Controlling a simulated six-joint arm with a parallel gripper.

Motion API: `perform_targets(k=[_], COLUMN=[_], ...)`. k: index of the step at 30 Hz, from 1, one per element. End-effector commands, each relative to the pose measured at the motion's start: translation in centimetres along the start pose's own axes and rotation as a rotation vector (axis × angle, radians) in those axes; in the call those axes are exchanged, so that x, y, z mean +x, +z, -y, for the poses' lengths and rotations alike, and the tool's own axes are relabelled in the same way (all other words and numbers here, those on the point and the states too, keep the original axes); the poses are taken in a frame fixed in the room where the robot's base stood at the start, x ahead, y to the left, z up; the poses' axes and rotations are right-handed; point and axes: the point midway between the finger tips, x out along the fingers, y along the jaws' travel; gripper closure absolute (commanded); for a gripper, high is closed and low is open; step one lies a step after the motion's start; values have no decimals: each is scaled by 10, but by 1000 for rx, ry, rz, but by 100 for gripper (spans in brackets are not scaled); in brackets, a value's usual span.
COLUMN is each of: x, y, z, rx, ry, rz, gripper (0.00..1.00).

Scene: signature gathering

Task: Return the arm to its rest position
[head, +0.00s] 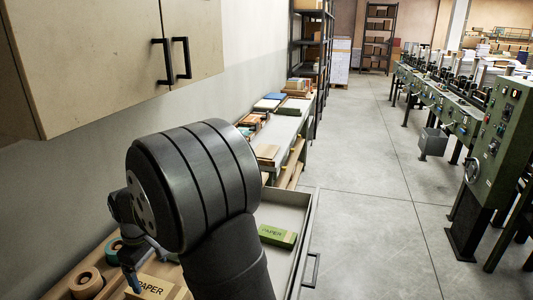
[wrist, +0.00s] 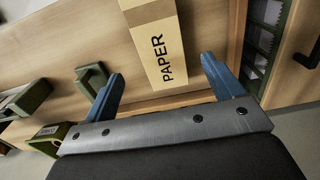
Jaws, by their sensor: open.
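My gripper (wrist: 162,72) is open, with its two blue fingers spread wide in the wrist view. A cardboard box marked PAPER (wrist: 160,40) lies on the wooden surface beyond and between the fingers, and neither finger is seen touching it. In the head view my dark arm fills the lower middle and hides much of the bench. A blue part of my gripper (head: 131,278) shows at lower left, beside the PAPER box (head: 152,289).
An open drawer (head: 306,226) holds a green PAPER packet (head: 278,236). A wall cabinet (head: 95,65) hangs at upper left. Tape rolls (head: 86,283) sit at lower left. Green machinery (head: 490,150) stands at right. The floor between is clear. Green items (wrist: 92,78) lie left in the wrist view.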

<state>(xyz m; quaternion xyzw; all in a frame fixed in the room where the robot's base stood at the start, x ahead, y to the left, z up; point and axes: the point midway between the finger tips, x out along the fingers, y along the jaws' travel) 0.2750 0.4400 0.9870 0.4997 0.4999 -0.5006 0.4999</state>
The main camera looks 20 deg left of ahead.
Motion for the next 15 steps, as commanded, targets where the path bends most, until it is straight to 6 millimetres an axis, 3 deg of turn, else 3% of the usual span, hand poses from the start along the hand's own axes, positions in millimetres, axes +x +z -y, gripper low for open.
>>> perform_targets(k=[12,14,15], x=[85,95,86], y=[0,1,-1], z=[0,0,0], rx=[0,0,0], ry=[-2,-2,2], rz=[3,3,-4], gripper=[15,15,15])
